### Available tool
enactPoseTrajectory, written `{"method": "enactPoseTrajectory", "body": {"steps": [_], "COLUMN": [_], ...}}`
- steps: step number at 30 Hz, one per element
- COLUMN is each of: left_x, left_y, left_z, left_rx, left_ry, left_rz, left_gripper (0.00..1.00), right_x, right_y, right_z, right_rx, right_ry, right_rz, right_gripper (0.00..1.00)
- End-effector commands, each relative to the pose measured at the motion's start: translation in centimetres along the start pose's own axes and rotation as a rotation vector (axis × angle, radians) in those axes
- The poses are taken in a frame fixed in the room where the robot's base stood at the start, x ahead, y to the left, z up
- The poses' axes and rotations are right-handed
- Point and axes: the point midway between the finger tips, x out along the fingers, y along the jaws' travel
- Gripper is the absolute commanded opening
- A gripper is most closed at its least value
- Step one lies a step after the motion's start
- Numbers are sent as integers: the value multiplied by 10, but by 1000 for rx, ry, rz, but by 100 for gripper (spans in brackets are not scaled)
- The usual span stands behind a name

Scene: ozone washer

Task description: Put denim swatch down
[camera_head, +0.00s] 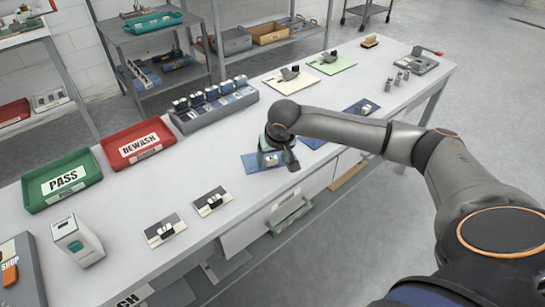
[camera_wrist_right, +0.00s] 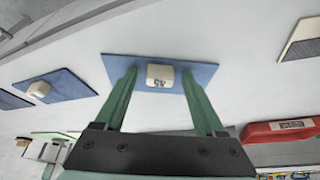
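A blue denim swatch (camera_head: 250,164) lies flat on the white table under my right gripper (camera_head: 277,157). In the right wrist view the same swatch (camera_wrist_right: 205,73) carries a small pale block (camera_wrist_right: 160,76) with dark marks. My right gripper also shows there (camera_wrist_right: 160,85), its green fingers spread on either side of the block with a gap at each side. It is open and holds nothing. In the head view the gripper hides part of the swatch. My left gripper is not in view.
Darker blue swatches (camera_head: 361,107) lie to the right. A grey rack (camera_head: 213,107) of small blocks stands behind. A red BEWASH tray (camera_head: 137,143) and green PASS tray (camera_head: 67,178) stand left, with a white device (camera_head: 78,242) in front.

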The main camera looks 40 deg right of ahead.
Motion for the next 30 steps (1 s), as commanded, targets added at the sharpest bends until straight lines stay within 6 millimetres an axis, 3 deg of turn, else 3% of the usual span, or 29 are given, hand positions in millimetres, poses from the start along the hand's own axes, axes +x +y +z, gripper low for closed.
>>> {"method": "enactPoseTrajectory", "body": {"steps": [10, 24, 30], "left_x": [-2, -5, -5], "left_y": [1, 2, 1], "left_z": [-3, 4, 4], "left_rx": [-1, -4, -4], "left_ry": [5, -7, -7], "left_rz": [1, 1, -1], "left_gripper": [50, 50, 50], "right_x": [-9, -102, -121], "right_y": [0, 0, 0], "right_z": [-2, -2, -2], "right_rx": [0, -1, 0], "right_ry": [2, 5, 2], "right_rz": [-1, -1, 0], "right_gripper": [71, 71, 71]}}
